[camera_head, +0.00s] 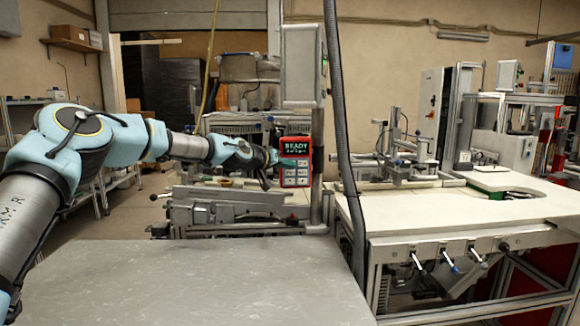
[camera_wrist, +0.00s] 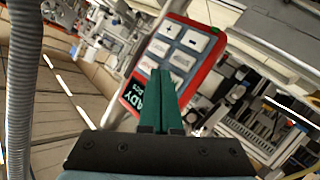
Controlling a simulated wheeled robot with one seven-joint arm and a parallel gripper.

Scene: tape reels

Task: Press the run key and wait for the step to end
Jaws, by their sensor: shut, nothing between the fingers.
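A red control panel (camera_head: 295,163) is fixed to an upright post. Its dark screen (camera_head: 297,147) reads "READY", with a smaller line below that I cannot read surely. Light keys sit under the screen. In the wrist view the panel (camera_wrist: 213,62) appears tilted, with plus and minus keys (camera_wrist: 182,36) and lower keys partly hidden by my fingers. My gripper (camera_wrist: 160,75) is shut and empty, its green fingers over the keypad in that view. In the head view my gripper (camera_head: 270,157) is at the panel's left edge. I cannot tell whether the fingertips touch a key.
A grey corrugated hose (camera_head: 343,130) hangs just right of the panel. A grey box (camera_head: 301,66) is mounted above it. A bare grey tabletop (camera_head: 190,285) lies in front, and a white worktable (camera_head: 460,212) with fixtures stands at the right.

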